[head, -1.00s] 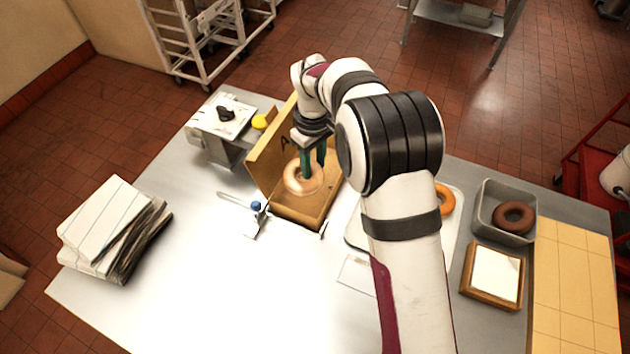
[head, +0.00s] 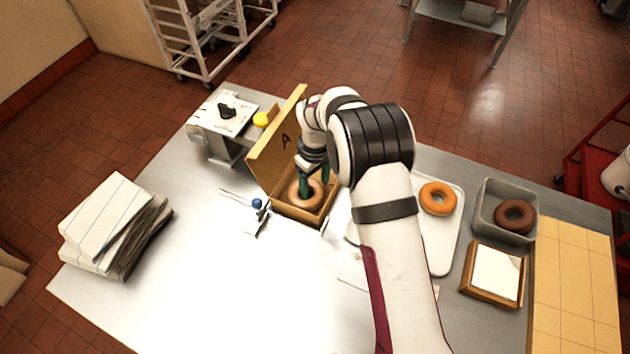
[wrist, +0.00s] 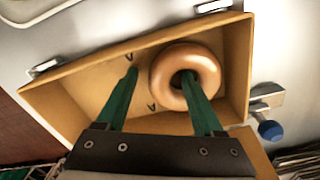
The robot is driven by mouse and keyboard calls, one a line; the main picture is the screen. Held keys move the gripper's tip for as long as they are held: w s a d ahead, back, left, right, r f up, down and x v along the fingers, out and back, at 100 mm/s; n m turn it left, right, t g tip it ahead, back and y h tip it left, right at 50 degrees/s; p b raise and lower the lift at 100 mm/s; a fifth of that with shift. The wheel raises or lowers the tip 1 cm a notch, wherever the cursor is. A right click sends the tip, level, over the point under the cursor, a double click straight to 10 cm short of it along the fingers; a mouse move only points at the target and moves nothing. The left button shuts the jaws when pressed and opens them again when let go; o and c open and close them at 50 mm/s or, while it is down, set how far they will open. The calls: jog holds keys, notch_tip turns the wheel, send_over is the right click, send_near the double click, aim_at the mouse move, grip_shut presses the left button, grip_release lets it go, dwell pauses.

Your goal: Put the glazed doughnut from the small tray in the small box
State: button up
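The glazed doughnut (head: 303,205) lies inside the small open cardboard box (head: 296,216). In the wrist view the pale, shiny doughnut (wrist: 207,65) is toward the right end of the box (wrist: 70,87). My gripper (head: 315,182) points down into the box. In the wrist view my gripper (wrist: 158,74) has one green finger in the doughnut's hole and the other outside the ring. A gap shows between the outer finger and the ring, so the fingers look open. The white tray (head: 440,258) is at the right, partly hidden by my arm.
An orange-brown ring doughnut (head: 438,198) lies on the white tray. A grey bin (head: 487,222) holds a dark doughnut (head: 514,217). The box's lid (head: 277,145) stands up at the back. A blue-knobbed clamp (head: 257,207) is left of the box. Papers (head: 112,220) are stacked far left.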

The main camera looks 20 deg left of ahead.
aim_at(316, 184)
notch_tip(316, 184, up, 12)
jog(key=r, duration=0.1)
jog(key=s+d+r+m, duration=0.2)
jog(key=d+r+m, duration=0.25)
jog(key=d, duration=0.35)
jog(key=s+d+r+m+y, duration=0.1)
jog(key=s+d+r+m, duration=0.2)
jog(key=s+d, duration=0.25)
jog(key=s+d+r+m, duration=0.3)
jog(key=s+d+m, duration=0.1)
jog(key=d, duration=0.3)
jog(key=s+d+f+m, duration=0.1)
jog(key=s+d+m, duration=0.1)
jog(key=s+m, duration=0.2)
jog(key=s+d+f+m, duration=0.1)
jog(key=s+d+m, duration=0.2)
jog(key=s, duration=0.7)
jog(key=shift+f+m+y, duration=0.3)
jog(key=shift+m+y, duration=0.05)
jog(key=shift+y, duration=0.05)
